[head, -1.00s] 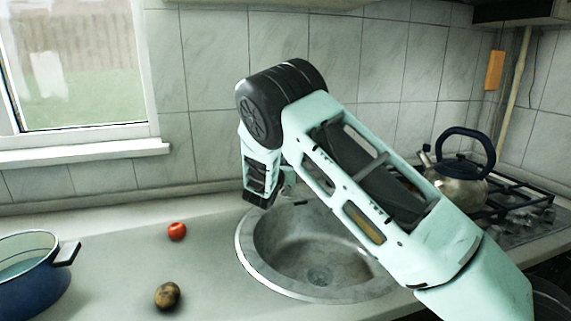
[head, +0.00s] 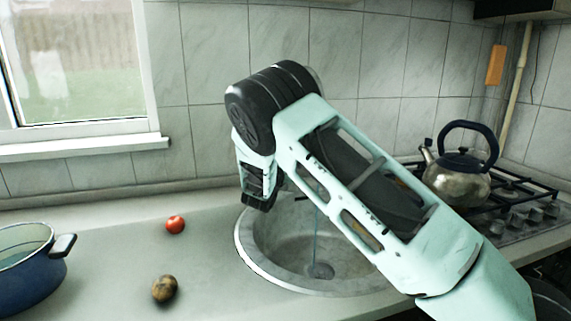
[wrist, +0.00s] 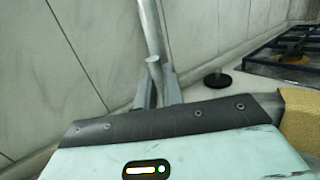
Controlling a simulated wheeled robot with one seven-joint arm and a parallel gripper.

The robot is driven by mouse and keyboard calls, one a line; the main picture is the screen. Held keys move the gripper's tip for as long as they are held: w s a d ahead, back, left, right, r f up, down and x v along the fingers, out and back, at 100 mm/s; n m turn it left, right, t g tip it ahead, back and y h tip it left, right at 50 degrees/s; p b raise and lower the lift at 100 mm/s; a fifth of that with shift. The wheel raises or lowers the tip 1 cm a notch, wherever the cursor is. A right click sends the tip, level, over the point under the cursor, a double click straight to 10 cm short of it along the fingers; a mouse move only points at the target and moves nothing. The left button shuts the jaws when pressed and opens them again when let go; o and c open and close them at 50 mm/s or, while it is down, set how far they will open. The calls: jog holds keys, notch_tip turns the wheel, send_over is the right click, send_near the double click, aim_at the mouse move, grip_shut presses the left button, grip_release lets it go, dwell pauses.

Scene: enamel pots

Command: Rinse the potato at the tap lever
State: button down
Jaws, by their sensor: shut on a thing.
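The potato (head: 164,289), brown and mottled, lies on the counter left of the sink (head: 246,255), apart from my gripper. In the wrist view my gripper (wrist: 158,86) is shut on the tap lever (wrist: 153,68), a short grey rod between its fingers. The grey tap pipe (wrist: 149,25) rises behind it. In the head view my arm hides most of the tap, and the fingertips are hard to make out. A thin stream of water (head: 315,235) falls into the sink basin.
A red tomato (head: 175,224) lies behind the potato. A blue pot (head: 28,280) stands at the far left. A kettle (head: 460,182) sits on the gas hob (head: 530,220) at the right. The counter between pot and sink is otherwise clear.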

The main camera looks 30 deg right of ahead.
jog(key=c, duration=1.7)
grip_release()
jog(key=b+v, duration=0.1)
jog(key=v, duration=1.6)
jog(key=shift+s+a+b, duration=0.15)
jog(key=shift+s+b, duration=0.05)
jog(key=shift+b, duration=0.1)
